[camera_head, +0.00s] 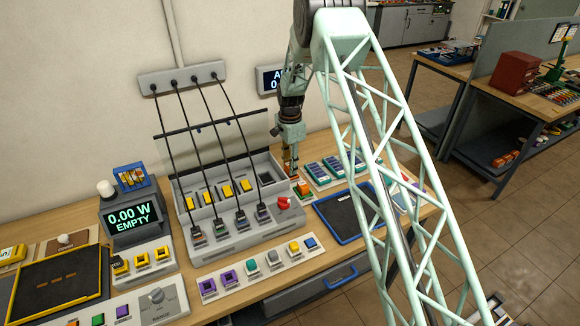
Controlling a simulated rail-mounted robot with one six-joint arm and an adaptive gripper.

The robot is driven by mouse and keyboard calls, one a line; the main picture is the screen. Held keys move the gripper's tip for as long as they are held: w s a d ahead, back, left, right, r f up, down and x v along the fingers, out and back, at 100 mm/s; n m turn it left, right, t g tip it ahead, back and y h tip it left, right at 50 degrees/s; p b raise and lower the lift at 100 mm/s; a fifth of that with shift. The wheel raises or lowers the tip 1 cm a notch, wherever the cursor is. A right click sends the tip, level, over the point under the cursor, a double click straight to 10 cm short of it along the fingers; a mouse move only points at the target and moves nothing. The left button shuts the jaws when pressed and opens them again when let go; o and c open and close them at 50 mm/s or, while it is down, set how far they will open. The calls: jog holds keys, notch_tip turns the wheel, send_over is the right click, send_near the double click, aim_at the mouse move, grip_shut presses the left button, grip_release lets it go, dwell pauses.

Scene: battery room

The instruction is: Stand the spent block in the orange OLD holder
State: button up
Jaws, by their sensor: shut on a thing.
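My gripper (291,167) points down behind the right end of the grey charging unit (242,240), low over the bench. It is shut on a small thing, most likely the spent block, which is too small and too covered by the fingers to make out. A small orange holder (304,190) stands on the bench just below and to the right of the fingertips. I cannot read a label on it, and I cannot tell whether the held thing touches it.
The charging unit has a raised clear lid, hanging cables and a red knob (284,203). A meter (133,216) reads 0.00 W EMPTY.

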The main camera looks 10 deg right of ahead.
jog(key=shift+f+b, duration=0.4)
jog(key=shift+f, duration=0.25)
dwell(0.4)
jog(key=o, duration=0.6)
jog(key=shift+r, duration=0.15)
jog(key=shift+r+p, duration=1.25)
jog(key=shift+r, duration=4.1)
